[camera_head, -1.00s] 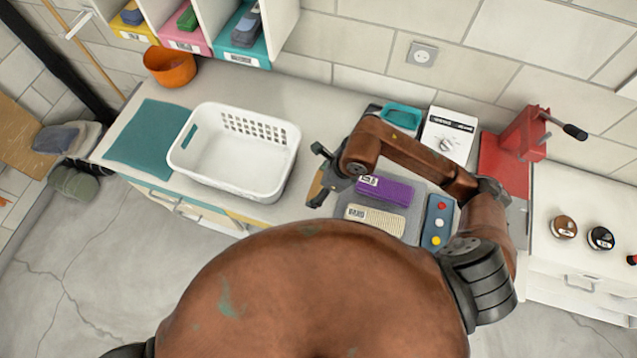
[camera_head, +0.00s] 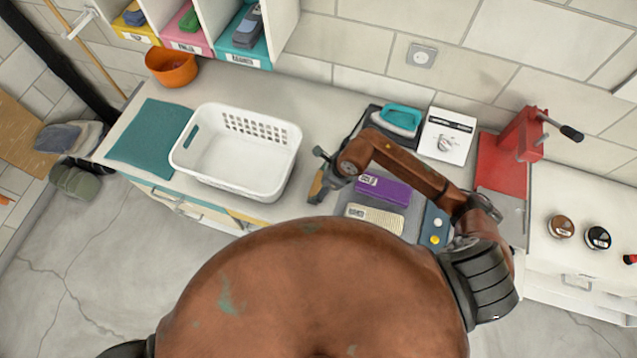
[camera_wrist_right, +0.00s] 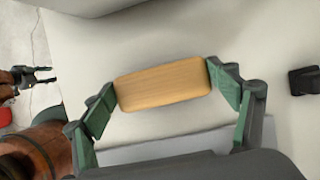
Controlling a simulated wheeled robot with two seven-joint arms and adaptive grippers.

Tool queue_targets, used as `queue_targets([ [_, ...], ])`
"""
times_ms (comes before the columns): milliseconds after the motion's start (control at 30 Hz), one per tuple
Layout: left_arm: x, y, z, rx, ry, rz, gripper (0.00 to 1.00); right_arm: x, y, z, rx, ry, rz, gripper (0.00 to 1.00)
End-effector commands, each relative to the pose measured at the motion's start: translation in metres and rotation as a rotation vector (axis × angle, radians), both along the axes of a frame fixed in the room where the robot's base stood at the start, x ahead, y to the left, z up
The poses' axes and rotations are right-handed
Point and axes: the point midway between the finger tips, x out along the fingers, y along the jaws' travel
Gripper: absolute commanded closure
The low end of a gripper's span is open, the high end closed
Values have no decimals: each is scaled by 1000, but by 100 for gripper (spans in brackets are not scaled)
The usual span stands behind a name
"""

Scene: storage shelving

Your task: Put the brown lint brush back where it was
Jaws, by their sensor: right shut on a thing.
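The brown lint brush shows as a light wooden block (camera_wrist_right: 162,84) in the right wrist view, held crosswise between two green fingertips. In the head view its tan end (camera_head: 317,188) shows below my right gripper (camera_head: 328,176), which is shut on it. It is over the counter just left of the grey tray (camera_head: 335,228); I cannot tell if it touches the counter. The bristle side is hidden. My left gripper (camera_wrist_right: 46,75) shows small at the left edge of the right wrist view, fingers apart and empty; it is outside the head view.
The tray area holds a purple brush (camera_head: 383,189), a cream brush (camera_head: 375,217) and a partly hidden blue button panel (camera_head: 437,225). A white basket (camera_head: 236,180) stands left of the gripper. A teal iron (camera_head: 400,119), white box (camera_head: 447,136) and red press (camera_head: 521,136) stand behind.

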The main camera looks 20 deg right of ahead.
Motion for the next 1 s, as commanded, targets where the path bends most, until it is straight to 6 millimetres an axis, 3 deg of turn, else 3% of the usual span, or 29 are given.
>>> queue_targets([
  [33,0,0,-2,0,0,0,60,0,0,-2,0,0,0,39],
  [67,0,0,-2,0,0,0,60,0,0,-2,0,0,0,18],
  [300,0,0,-1,0,0,0,60,0,0,-1,0,0,0,2],
  [667,0,0,1,0,0,0,60,0,0,2,0,0,0,2],
  [767,0,0,-2,0,0,0,60,-2,-5,12,-2,-3,1,2],
  [1000,-1,0,-9,-1,2,0,60,-12,-21,56,-3,-5,2,2],
])
